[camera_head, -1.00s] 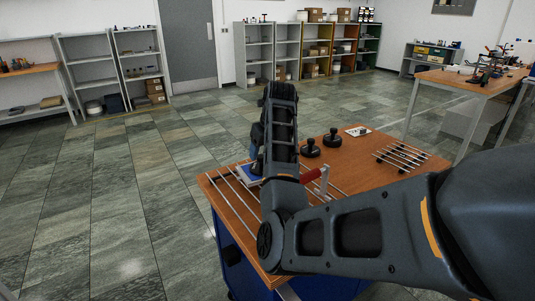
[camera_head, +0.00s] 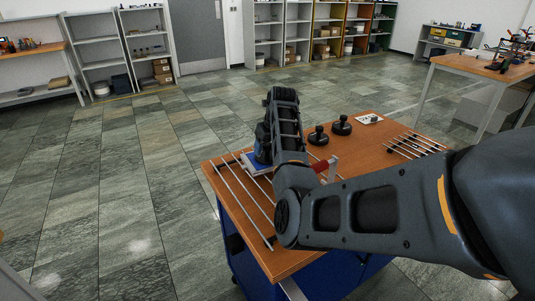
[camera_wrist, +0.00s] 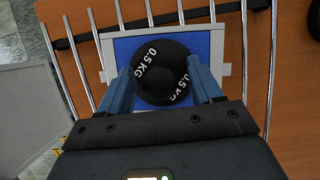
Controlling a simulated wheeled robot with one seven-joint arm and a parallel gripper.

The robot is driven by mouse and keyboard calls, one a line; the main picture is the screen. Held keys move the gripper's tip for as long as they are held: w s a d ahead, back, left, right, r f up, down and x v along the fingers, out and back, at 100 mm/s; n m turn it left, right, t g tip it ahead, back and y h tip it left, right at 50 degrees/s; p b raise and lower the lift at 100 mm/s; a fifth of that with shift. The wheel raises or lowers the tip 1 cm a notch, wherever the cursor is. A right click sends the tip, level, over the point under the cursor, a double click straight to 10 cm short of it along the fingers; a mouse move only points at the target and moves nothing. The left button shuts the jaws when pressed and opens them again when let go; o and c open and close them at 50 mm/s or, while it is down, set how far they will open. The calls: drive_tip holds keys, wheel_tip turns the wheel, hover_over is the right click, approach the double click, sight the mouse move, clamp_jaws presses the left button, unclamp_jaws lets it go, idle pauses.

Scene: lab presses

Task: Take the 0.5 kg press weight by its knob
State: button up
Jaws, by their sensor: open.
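The 0.5 kg press weight (camera_wrist: 152,58) is a black disc with white "0.5 KG" lettering and a round black knob (camera_wrist: 158,79) in the middle of its top. In the wrist view it sits over a blue plate with a pale grey frame (camera_wrist: 216,44). My gripper (camera_wrist: 160,70) is open, with one blue finger on each side of the knob, over the disc. I cannot tell whether the fingers touch the weight. In the head view my arm hides the weight; a bit of the blue and pale press (camera_head: 258,163) shows beside it.
Two other black knobbed weights (camera_head: 318,136) (camera_head: 341,125) stand on the wooden bench top (camera_head: 360,155). A red handle (camera_head: 325,164) is close to my arm. Metal rods (camera_head: 238,190) lie around the press, with another rod rack (camera_head: 415,145) at the right. A small pale plate (camera_head: 369,119) lies behind.

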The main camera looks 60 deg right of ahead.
clamp_jaws()
idle(0.6)
drive_tip(key=shift+r, duration=0.1)
